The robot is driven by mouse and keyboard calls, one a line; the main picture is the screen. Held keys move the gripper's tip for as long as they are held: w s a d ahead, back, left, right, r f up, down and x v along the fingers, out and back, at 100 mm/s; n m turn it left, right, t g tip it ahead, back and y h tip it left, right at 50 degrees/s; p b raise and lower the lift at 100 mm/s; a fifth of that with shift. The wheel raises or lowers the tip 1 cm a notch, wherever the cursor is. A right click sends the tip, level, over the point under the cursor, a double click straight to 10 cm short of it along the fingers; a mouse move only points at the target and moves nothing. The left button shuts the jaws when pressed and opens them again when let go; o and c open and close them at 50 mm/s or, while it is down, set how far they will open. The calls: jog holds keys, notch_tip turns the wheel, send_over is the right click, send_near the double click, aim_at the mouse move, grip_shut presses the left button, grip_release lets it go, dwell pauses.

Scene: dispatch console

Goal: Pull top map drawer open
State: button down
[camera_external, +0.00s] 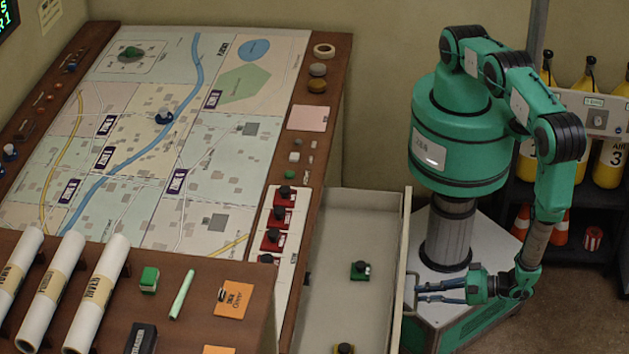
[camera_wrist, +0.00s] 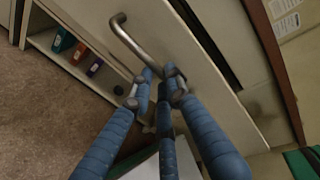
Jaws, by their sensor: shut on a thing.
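The top map drawer (camera_external: 336,230) extends out of the right side of the map console in the external view, its pale interior exposed. Its white front panel (camera_wrist: 185,45) fills the middle of the wrist view. A bent metal handle (camera_wrist: 126,42) is fixed to that panel. My gripper (camera_external: 420,292) is at the outer side of the drawer front. In the wrist view its blue fingers (camera_wrist: 160,86) are shut on the lower end of the handle, hiding that end.
A green stamp-like item (camera_external: 360,270) and a partly cut-off yellow-and-black one (camera_external: 344,348) lie in the drawer. The map table (camera_external: 150,140) is to its left. Air cylinders (camera_external: 608,160) and traffic cones (camera_external: 521,222) stand at right. Open shelving (camera_wrist: 75,55) shows below the drawer.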

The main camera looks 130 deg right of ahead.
jog(key=shift+a, duration=0.1)
jog(key=f+b+v, duration=0.1)
jog(key=f+v, duration=0.1)
jog(key=v, duration=0.6)
jog(key=shift+s+a+r, duration=0.15)
jog(key=shift+s+a, duration=0.25)
jog(key=shift+s, duration=0.05)
jog(key=c, duration=1.7)
grip_release()
jog(key=shift+o, duration=0.2)
jog(key=shift+s+a, duration=0.1)
